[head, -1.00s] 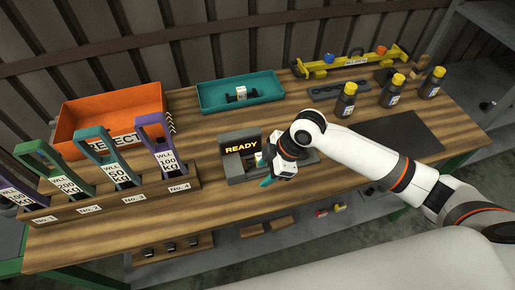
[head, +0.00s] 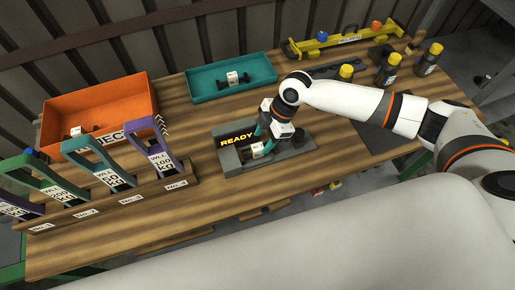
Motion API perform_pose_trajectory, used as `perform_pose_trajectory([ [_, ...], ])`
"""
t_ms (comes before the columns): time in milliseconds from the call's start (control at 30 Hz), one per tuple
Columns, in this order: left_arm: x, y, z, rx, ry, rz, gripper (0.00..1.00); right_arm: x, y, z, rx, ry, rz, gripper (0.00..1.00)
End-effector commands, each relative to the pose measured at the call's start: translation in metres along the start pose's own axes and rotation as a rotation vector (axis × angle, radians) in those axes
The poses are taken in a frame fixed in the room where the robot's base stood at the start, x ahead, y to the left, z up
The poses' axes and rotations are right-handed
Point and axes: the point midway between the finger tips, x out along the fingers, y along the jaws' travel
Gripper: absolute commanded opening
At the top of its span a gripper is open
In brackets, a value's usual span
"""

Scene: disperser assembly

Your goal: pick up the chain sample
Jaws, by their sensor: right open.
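A chain sample with a white tag (head: 257,149) and dark ends sits in the grey test fixture (head: 229,161), below its lit READY display (head: 238,141). Another tagged sample (head: 233,79) lies in the teal tray (head: 204,96). A further tagged dark piece (head: 76,131) shows inside the orange REJECT bin (head: 100,98). My left gripper is not in view.
A wooden rack (head: 90,209) with several handled weight-limit tags stands at the left front. Dark bottles with yellow caps (head: 388,68) stand at the right, near a dark mat (head: 380,135). A yellow bar (head: 345,40) lies at the back. Bare wood lies between rack and fixture.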

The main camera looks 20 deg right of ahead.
Motion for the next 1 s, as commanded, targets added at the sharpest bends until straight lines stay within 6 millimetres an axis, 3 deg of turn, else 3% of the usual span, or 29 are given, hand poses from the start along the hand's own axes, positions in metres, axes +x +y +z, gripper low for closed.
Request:
perform_pose_trajectory([
  [133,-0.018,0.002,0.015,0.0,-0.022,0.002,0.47,0.019,0.0,0.005,0.001,0.001,0.003,0.51],
  [300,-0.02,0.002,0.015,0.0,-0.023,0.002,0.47,0.041,0.0,0.004,0.001,0.0,0.002,0.51],
  [567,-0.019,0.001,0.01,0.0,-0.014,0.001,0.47,0.045,0.0,0.002,0.001,0.001,0.001,0.51],
  [867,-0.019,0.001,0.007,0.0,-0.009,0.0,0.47,0.044,0.0,0.003,0.001,0.001,0.0,0.03],
  [1000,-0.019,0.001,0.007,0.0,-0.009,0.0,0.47,0.044,-0.001,0.003,0.001,-0.001,-0.001,0.0],
])
